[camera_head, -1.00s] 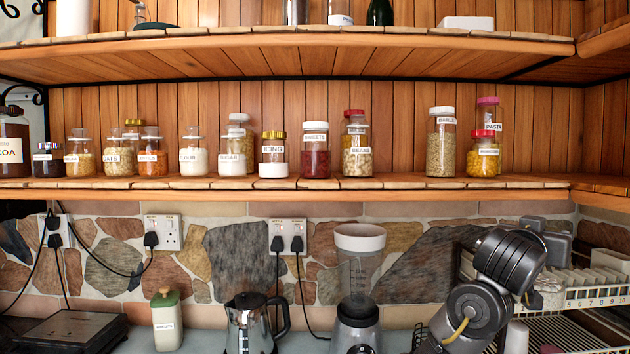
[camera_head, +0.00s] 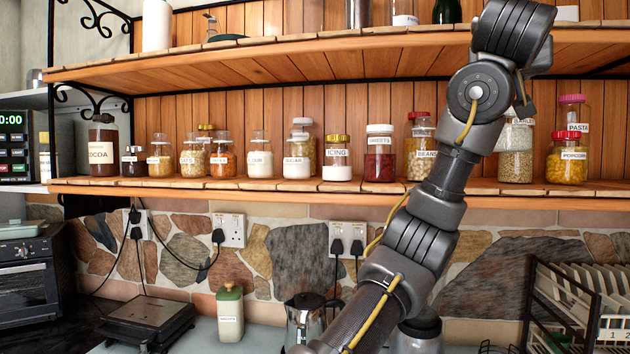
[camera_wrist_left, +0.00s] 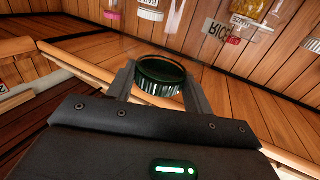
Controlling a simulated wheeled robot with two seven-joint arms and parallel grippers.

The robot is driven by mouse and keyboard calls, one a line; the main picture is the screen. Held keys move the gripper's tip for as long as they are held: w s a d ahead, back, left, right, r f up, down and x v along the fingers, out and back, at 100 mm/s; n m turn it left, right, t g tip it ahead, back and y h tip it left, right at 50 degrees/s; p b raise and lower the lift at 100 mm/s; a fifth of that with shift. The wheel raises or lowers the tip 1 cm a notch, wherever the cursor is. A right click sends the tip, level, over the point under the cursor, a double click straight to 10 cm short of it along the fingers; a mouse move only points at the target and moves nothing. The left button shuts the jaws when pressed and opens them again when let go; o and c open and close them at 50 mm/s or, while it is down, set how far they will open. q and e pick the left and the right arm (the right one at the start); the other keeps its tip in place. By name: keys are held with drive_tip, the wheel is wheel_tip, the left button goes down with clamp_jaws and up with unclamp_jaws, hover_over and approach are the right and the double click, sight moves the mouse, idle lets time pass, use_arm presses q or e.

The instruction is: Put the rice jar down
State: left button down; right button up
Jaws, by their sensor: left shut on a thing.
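My left gripper (camera_wrist_left: 158,88) is shut on a jar with a dark green-black lid, which I take as the rice jar (camera_wrist_left: 160,72). The lid sits between the two fingers in the left wrist view, and most of the jar is hard to make out. My right gripper is not in view.
The middle wooden shelf (camera_head: 300,190) carries a row of jars. The barley jar (camera_head: 516,165) stands partly behind my arm, with the popcorn jar (camera_head: 567,160) to its right and the beans jar (camera_head: 420,145) to its left. The upper shelf (camera_head: 300,62) overhangs them.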

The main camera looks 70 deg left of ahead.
use_arm(q)
drive_tip(key=shift+r, duration=0.1)
drive_tip(key=w+a+f+p, duration=0.1)
drive_tip(key=w+a+p, duration=0.4)
drive_tip(key=a, duration=0.3)
drive_tip(key=w+a+f+p, duration=0.2)
drive_tip(key=w+a+p, duration=0.4)
drive_tip(key=a+p, duration=0.1)
drive_tip(key=shift+a+f, duration=0.25)
drive_tip(key=shift+a, duration=0.35)
drive_tip(key=f+p, duration=0.2)
drive_tip(key=f, duration=0.1)
drive_tip(key=shift+w+a+f+p, duration=0.15)
drive_tip(key=shift+a+f+p, duration=0.05)
drive_tip(key=shift+f+p, duration=0.1)
drive_tip(key=shift+d, duration=0.1)
drive_tip(key=c, duration=0.6)
unclamp_jaws()
drive_tip(key=shift+f, duration=0.1)
